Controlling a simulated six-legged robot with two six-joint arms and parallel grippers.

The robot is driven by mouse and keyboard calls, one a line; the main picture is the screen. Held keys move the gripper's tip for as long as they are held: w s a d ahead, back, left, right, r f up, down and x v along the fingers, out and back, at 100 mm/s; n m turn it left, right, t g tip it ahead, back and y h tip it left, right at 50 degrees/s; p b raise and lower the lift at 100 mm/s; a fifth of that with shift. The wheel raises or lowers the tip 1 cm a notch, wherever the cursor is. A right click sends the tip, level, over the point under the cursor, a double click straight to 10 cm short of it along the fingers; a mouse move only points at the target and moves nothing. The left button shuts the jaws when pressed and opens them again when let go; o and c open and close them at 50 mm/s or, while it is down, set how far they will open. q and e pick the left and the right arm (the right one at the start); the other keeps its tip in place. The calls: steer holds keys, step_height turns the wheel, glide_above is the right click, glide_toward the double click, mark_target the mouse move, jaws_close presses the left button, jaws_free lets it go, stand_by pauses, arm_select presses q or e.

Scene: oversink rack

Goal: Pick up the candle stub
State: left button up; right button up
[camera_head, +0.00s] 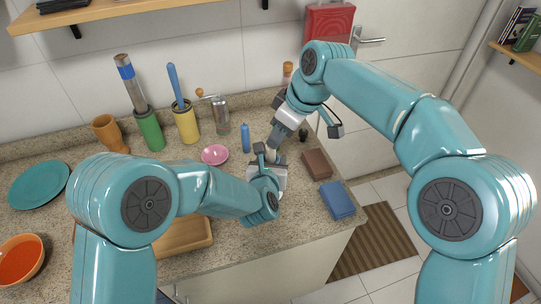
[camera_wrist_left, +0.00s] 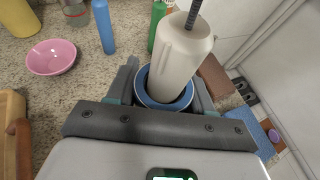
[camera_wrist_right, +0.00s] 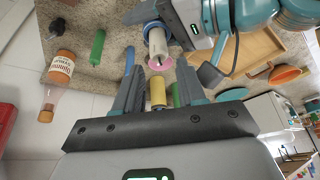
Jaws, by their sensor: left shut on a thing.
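The candle stub (camera_wrist_left: 180,52) is a cream cylinder with a dark wick, seen large in the left wrist view. Its lower end sits in a blue-rimmed round piece (camera_wrist_left: 165,100) between the fingers of my left gripper (camera_wrist_left: 165,88), which is shut on it. The stub also shows in the right wrist view (camera_wrist_right: 157,40), held by the left gripper. In the head view the left gripper (camera_head: 268,160) is over the counter's right part, and the stub is mostly hidden. My right gripper (camera_wrist_right: 158,90) is open and empty, facing the stub with a gap between them.
On the counter stand a pink bowl (camera_head: 215,154), a blue cylinder (camera_head: 245,138), a yellow holder (camera_head: 187,123) and a green holder (camera_head: 149,130). A brown block (camera_head: 317,164) and blue block (camera_head: 338,199) lie near the right edge. My two forearms are close together.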

mark_target(271, 156)
steer(key=x, duration=0.5)
steer(key=shift+w+a+f, duration=0.1)
steer(key=shift+a+f, duration=0.05)
steer(key=shift+f, duration=0.1)
arm_select(q)
steer(key=shift+s+r, duration=0.1)
arm_select(e)
steer(key=shift+r, duration=0.1)
steer(key=c, duration=0.6)
jaws_close()
